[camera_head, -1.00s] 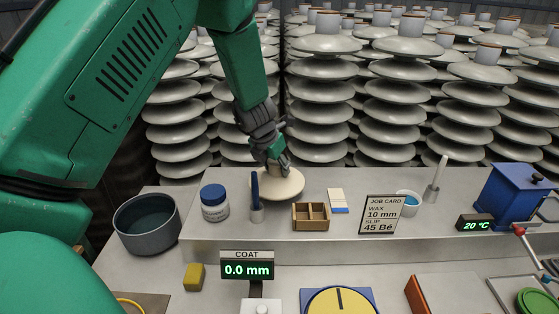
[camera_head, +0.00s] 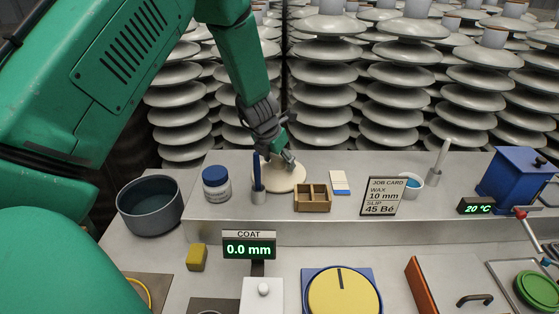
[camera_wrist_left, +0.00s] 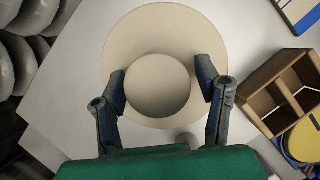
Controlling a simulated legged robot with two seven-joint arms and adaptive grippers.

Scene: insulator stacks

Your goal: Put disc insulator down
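The cream disc insulator (camera_head: 278,179) lies flat on the raised grey shelf, behind the small wooden box. In the left wrist view its wide disc (camera_wrist_left: 150,22) and round raised middle (camera_wrist_left: 157,88) face the camera. My left gripper (camera_head: 277,157) is just above the disc. In the left wrist view its two fingers (camera_wrist_left: 161,76) are spread on either side of the raised middle, with a gap on the right; the left finger is close to it, and contact there is unclear. My right gripper is not in view.
A blue pen in a holder (camera_head: 258,182) stands close in front of the disc. A blue-lidded jar (camera_head: 216,184), a grey bowl (camera_head: 150,208) and the wooden box (camera_head: 312,199) are nearby. Tall insulator stacks (camera_head: 325,75) fill the back.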

